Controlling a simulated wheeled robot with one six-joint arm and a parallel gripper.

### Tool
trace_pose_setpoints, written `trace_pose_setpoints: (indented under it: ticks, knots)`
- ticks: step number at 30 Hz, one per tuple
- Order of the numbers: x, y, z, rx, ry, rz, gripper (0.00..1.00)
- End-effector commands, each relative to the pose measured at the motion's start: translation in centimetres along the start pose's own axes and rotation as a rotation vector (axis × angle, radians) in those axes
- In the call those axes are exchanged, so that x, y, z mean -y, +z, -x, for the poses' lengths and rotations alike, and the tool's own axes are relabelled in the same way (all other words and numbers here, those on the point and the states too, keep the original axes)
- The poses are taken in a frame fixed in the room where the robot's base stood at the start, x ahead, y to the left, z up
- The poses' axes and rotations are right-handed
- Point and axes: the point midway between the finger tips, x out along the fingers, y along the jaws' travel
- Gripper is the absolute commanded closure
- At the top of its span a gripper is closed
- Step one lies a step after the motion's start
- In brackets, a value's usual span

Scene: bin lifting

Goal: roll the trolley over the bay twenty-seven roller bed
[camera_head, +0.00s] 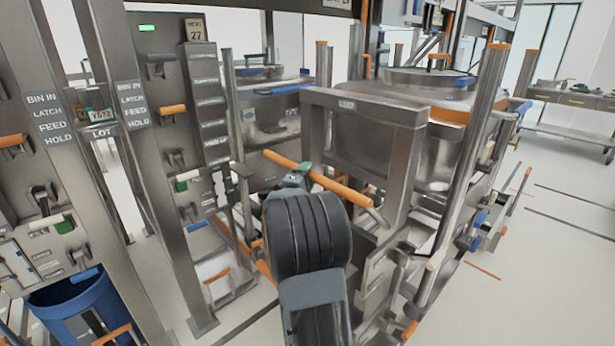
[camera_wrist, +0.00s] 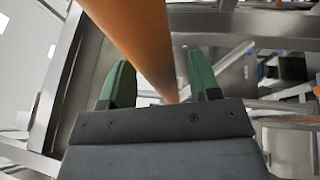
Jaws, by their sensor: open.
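The trolley (camera_head: 362,115) is a grey metal frame right of centre in the head view, with an orange push bar (camera_head: 338,188) across its near side. My gripper (camera_head: 299,174) is at that bar, left of its middle. In the wrist view the orange bar (camera_wrist: 137,35) passes between the two green fingers of my gripper (camera_wrist: 160,78). The fingers stand apart, and I cannot tell whether either touches the bar. A sign with 27 (camera_head: 195,29) tops the bay's panel at left. I cannot make out the roller bed clearly; my arm and the frames cover much of that area.
Grey posts with labels such as LATCH and FEED (camera_head: 130,103) stand close at left, with orange and green handles. A blue bin (camera_head: 82,300) sits at lower left. A tall post (camera_head: 470,150) stands right of the trolley. Open floor (camera_head: 545,220) lies at the right.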

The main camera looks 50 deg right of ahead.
Motion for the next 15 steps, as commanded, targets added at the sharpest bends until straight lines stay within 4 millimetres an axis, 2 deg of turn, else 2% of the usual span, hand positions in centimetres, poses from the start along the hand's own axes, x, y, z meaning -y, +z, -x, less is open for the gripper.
trace_pose_setpoints:
  ticks: [4,13,15]
  knots:
    - [0.04,0.02,-0.72,0.0,-0.001,0.0,0.43]
    - [0.02,0.02,-0.85,0.0,-0.001,0.0,0.43]
    - [0.02,0.02,-0.85,0.0,-0.001,0.0,0.48]
